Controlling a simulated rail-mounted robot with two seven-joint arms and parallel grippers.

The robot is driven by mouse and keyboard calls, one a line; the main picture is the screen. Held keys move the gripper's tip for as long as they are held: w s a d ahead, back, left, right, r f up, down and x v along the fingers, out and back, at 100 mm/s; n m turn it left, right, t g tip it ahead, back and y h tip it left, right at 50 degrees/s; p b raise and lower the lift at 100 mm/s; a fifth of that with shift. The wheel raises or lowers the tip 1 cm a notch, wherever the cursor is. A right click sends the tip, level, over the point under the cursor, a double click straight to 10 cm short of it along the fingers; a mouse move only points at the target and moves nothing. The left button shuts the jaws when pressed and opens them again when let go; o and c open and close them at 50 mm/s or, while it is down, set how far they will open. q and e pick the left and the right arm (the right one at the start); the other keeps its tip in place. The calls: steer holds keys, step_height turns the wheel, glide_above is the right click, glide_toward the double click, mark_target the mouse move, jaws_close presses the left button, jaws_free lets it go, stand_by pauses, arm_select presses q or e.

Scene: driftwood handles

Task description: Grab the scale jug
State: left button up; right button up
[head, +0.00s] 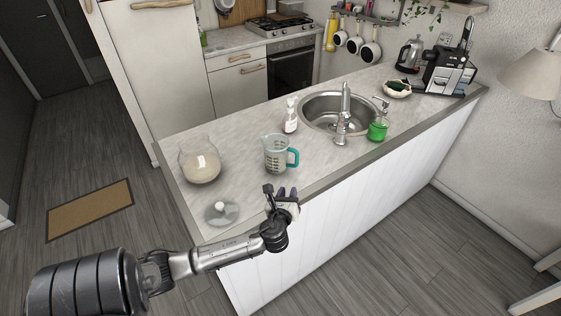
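The scale jug (276,155) is a clear measuring jug with dark scale marks and a teal handle on its right side. It stands upright on the counter, left of the sink. My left gripper (280,191) is at the counter's front edge, just in front of the jug and below it in the picture. Its fingers point towards the jug and look apart, with nothing between them. It is not touching the jug as far as I can see. My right gripper is not in view.
A glass jar (199,163) and a glass lid (221,212) lie to the left on the counter (240,165). A white bottle (291,115) stands behind the jug. A tap (344,112), sink and green cup (377,131) are to the right.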

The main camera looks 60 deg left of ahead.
mark_target(297, 159)
arm_select(q)
steer(key=a+m, duration=0.1)
steer(key=w+a+r+m, duration=0.1)
steer(key=w+a+t, duration=0.1)
steer(key=shift+w+a+r+m+y, duration=0.15)
steer(key=shift+w+r+m+y, duration=0.15)
steer(key=shift+m+y, duration=0.1)
steer(key=b+x, duration=0.1)
steer(key=x, duration=0.5)
steer(key=shift+w+a+r, duration=0.1)
steer(key=shift+a, duration=0.05)
steer(key=shift+x, duration=0.95)
steer(key=shift+b+x, duration=0.35)
steer(key=shift+x, duration=1.8)
steer(key=shift+r, duration=0.1)
jaws_close()
